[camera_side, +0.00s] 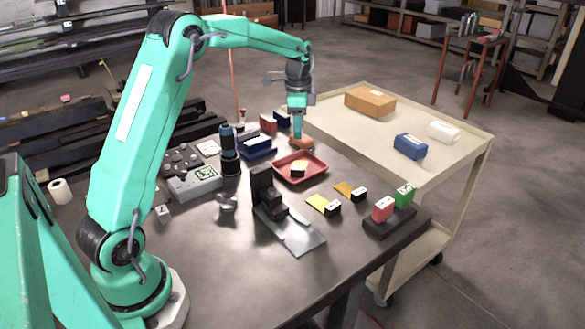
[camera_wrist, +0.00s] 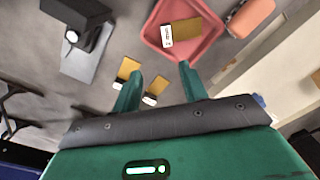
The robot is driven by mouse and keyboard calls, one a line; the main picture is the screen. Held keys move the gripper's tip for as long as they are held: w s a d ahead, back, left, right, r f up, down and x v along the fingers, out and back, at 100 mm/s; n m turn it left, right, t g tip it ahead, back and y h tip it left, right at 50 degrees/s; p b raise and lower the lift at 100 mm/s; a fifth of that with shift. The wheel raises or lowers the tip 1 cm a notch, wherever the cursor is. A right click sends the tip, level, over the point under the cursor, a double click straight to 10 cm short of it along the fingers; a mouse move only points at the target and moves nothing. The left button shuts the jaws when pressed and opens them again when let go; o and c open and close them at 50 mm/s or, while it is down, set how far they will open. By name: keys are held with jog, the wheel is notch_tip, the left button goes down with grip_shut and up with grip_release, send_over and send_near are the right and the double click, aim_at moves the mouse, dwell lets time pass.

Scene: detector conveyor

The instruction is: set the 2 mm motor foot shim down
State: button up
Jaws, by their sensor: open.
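One brass-coloured shim with a white label (camera_side: 299,168) lies in the red tray (camera_side: 318,178); the shim also shows in the wrist view (camera_wrist: 187,33), flat inside the tray (camera_wrist: 207,48). Two more yellow shims lie on the bare table, one nearer (camera_side: 318,202) and one farther right (camera_side: 345,188). I cannot read the labels, so I cannot tell which is 2 mm. My gripper (camera_side: 298,136) is open and empty, pointing down at the tray's back edge; in the wrist view its fingers (camera_wrist: 161,70) stand apart with nothing between them.
An orange rounded object (camera_wrist: 250,18) lies beside the tray. A cart (camera_side: 450,160) holds a box (camera_side: 370,102).

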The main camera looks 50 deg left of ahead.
jog(key=s+d+r+n+t, duration=0.3)
jog(key=s+d+r+n, duration=0.1)
jog(key=s+d+r, duration=0.8)
jog(key=s+d+f+n+t, duration=0.1)
jog(key=s+d+f+n, duration=0.1)
jog(key=s, duration=0.6)
jog(key=s+d+f+n+t, duration=0.1)
jog(key=s+d+n, duration=0.1)
jog(key=s, duration=0.7)
jog(key=shift+d+f, duration=0.15)
jog(key=shift+f, duration=0.2)
